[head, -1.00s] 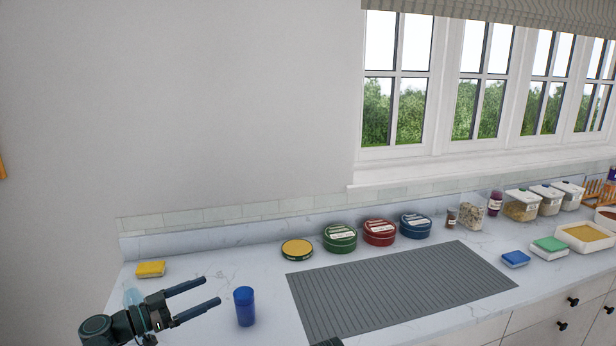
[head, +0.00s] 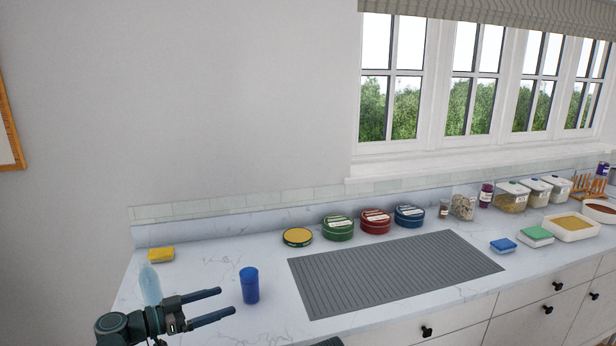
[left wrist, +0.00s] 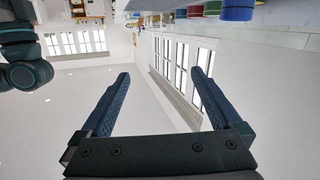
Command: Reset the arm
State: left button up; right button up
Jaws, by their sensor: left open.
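My left gripper (head: 214,304) is open and empty at the lower left of the head view, in front of the counter. Its two blue fingers point right and stand apart. The left wrist view also shows its spread fingers (left wrist: 160,95) with nothing between them. A blue cup (head: 249,286) stands upright on the counter just beyond the fingertips, apart from them. A pale blue bottle (head: 150,284) stands behind the gripper, its lower part hidden by my arm. My right gripper cannot be made out in these views.
A yellow sponge (head: 161,255) lies at the counter's left end. A grey ribbed mat (head: 390,274) covers the middle. Blue (head: 502,246) and green (head: 536,234) sponges lie right.

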pick_arm(q)
jog(key=s+d+f+n+g+y+b, duration=0.1)
jog(key=s+d+f+g+y, duration=0.1)
jog(key=s+d+f+g, duration=0.35)
jog(key=s+d+f+n+g+y, duration=0.1)
jog(key=s+d+f+g+y, duration=0.15)
jog(key=d+f, duration=0.6)
jog(key=s+d+f+n+g+y+b, duration=0.1)
jog(key=s+f+n+y, duration=0.3)
jog(key=s+f+y, duration=0.3)
jog(key=shift+s+d+f+g+y, duration=0.4)
jog(key=shift+s+y, duration=0.65)
jog(key=shift+y, duration=0.8)
